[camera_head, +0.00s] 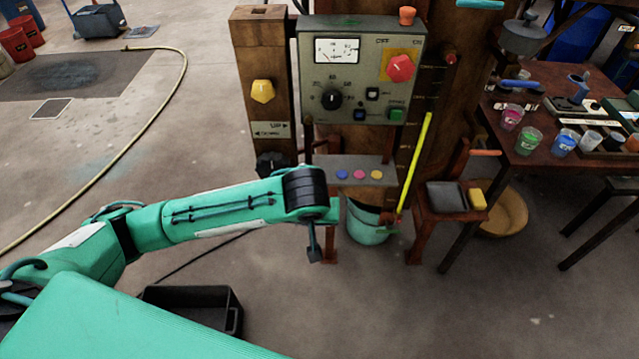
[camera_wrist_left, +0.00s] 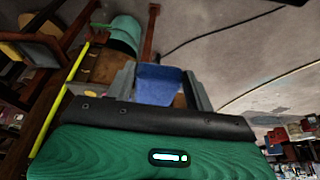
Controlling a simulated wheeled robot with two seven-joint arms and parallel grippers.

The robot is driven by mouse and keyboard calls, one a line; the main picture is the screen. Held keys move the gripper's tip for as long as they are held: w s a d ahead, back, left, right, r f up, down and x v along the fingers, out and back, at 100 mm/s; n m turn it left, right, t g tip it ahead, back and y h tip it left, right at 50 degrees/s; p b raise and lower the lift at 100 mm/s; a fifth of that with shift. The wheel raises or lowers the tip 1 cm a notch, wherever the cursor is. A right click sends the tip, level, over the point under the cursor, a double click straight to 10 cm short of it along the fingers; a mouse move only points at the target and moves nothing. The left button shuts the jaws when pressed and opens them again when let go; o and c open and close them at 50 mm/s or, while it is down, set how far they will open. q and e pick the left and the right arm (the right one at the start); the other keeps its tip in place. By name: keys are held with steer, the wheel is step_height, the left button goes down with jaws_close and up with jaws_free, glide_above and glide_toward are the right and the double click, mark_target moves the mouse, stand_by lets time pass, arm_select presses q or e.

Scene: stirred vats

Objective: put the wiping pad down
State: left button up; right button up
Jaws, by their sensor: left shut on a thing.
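The wiping pad, a blue block (camera_wrist_left: 158,85), sits between the two grey fingers of my left gripper (camera_wrist_left: 160,88) in the left wrist view. The gripper is shut on it. In the head view my left gripper (camera_head: 314,245) hangs in front of the control panel stand, left of the teal bucket; the pad cannot be made out there. A small stand with a grey tray (camera_head: 446,197) is to the right, apart from the gripper, with a yellow block (camera_head: 477,199) at its right side. My right gripper is not in view.
A control panel (camera_head: 350,75) stands ahead, with a shelf (camera_head: 352,167) of coloured buttons below. A teal bucket (camera_head: 367,224) is on the floor beneath. A yellow rod (camera_head: 414,165) leans beside it. A table with cups (camera_head: 530,140) is right. A black bin (camera_head: 190,300) is lower left.

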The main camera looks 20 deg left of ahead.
arm_select(q)
steer(key=f, duration=0.1)
steer(key=f+b, duration=0.1)
steer(key=d+f, duration=0.1)
steer(key=shift+w+f+n+b, duration=0.25)
steer(key=shift+f+n+b, duration=0.05)
steer(key=shift+f+b, duration=0.1)
steer(key=w+a, duration=0.1)
steer(key=w, duration=0.4)
steer(key=w+a+p, duration=0.1)
steer(key=w+a, duration=0.1)
steer(key=w, duration=0.4)
steer(key=w+a, duration=0.2)
steer(key=w, duration=0.4)
steer(key=shift+w+a, duration=0.1)
steer(key=shift+w, duration=0.15)
steer(key=shift+s+f+p, duration=0.1)
steer(key=shift+f+p, duration=0.15)
steer(key=shift+p, duration=0.1)
steer(key=shift+s, duration=0.1)
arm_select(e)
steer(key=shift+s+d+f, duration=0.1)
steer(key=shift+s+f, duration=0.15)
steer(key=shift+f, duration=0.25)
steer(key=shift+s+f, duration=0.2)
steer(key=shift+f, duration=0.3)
arm_select(q)
steer(key=shift+f, duration=0.15)
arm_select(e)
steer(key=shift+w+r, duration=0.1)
